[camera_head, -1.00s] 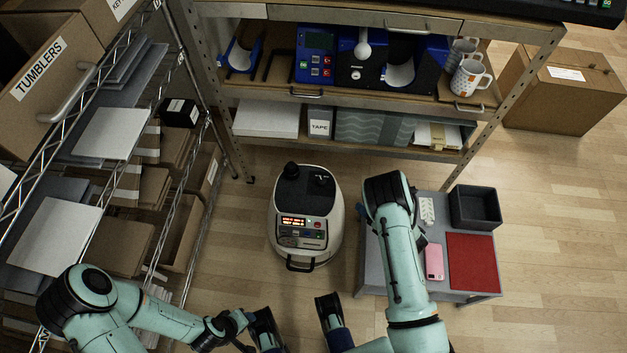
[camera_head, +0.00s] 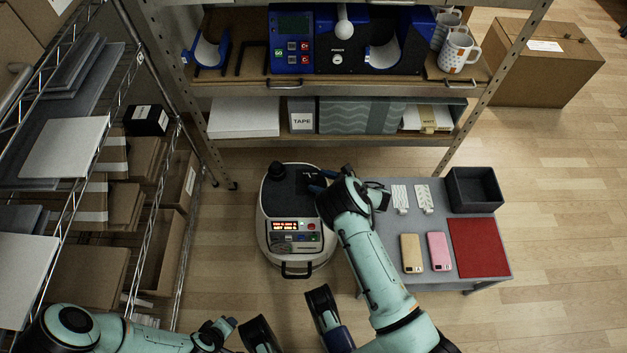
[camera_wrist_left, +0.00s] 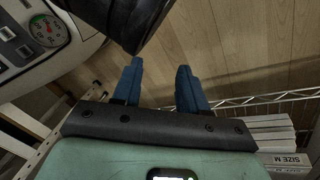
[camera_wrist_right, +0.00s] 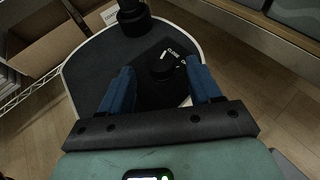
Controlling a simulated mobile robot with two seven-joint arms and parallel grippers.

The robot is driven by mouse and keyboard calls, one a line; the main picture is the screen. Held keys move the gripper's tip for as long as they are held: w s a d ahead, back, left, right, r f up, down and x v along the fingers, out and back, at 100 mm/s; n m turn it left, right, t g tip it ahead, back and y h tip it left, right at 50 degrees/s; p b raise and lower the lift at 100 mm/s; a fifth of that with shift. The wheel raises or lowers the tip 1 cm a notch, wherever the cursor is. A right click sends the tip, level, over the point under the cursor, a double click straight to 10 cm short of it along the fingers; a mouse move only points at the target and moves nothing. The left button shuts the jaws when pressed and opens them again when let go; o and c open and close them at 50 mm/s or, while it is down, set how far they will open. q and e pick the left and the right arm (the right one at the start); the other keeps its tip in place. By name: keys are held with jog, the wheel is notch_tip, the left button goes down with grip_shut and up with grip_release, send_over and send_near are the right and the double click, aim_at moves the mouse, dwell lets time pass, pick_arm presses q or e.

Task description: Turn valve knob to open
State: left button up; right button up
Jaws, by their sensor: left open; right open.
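The black valve knob (camera_wrist_right: 162,68) shows in the right wrist view on the dark top of a machine. A plate by it reads CLOSE, and a second label is partly covered. In the head view, the white and grey machine (camera_head: 292,262) stands on the floor, its knob largely hidden by my right gripper (camera_head: 320,181). In the right wrist view my right gripper (camera_wrist_right: 160,75) is open, with its blue fingers on either side of the knob; contact cannot be told. My left gripper (camera_head: 228,325) is low in the head view. The left wrist view shows it (camera_wrist_left: 159,68) open and empty.
A low grey table (camera_head: 385,240) with phones, a red mat (camera_head: 480,247) and a dark bin (camera_head: 474,190) is to the right. Shelving (camera_head: 335,88) is behind; a wire rack is left.

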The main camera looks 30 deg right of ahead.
aim_at(311, 178)
pick_arm(q)
jog(key=shift+s+a+f+g+b, duration=0.2)
jog(key=shift+s+f+g+b, duration=0.25)
jog(key=shift+s+f, duration=0.7)
pick_arm(e)
jog(key=shift+x, duration=1.6)
pick_arm(q)
jog(key=shift+r, duration=0.1)
